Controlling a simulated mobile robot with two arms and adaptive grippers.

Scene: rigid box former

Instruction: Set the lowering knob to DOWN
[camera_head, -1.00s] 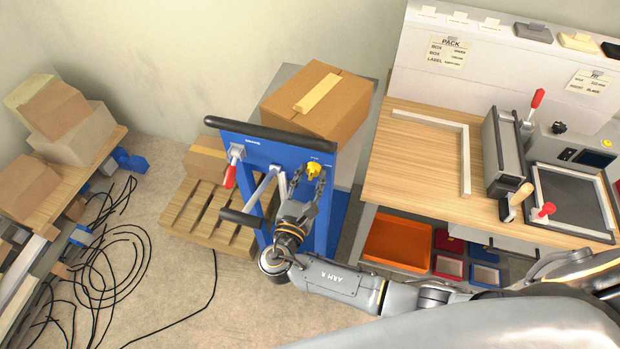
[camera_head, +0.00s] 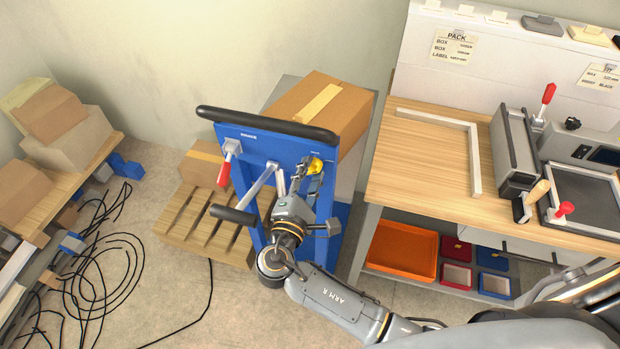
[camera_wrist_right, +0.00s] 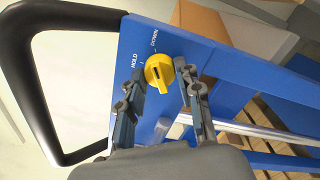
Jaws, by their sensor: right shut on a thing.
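The yellow lowering knob (camera_head: 315,166) is at the upper right of the blue panel (camera_head: 262,146), just below the black handle bar. The right wrist view shows the knob (camera_wrist_right: 158,73) close up, with the HOLD (camera_wrist_right: 134,65) and DOWN (camera_wrist_right: 154,40) labels beside it. My right gripper (camera_wrist_right: 160,80) is shut on the knob, one finger on each side. In the head view my right gripper (camera_head: 311,175) covers part of the knob. A dark slot shows on the knob's face, but I cannot tell which label it marks. My left gripper is out of view.
A red-handled lever (camera_head: 227,160) and a bar with a black grip (camera_head: 233,215) stand left of my right gripper. A cardboard box (camera_head: 345,120) is behind the panel. The wooden workbench (camera_head: 420,165) is to the right, and black cables (camera_head: 105,265) lie on the floor at left.

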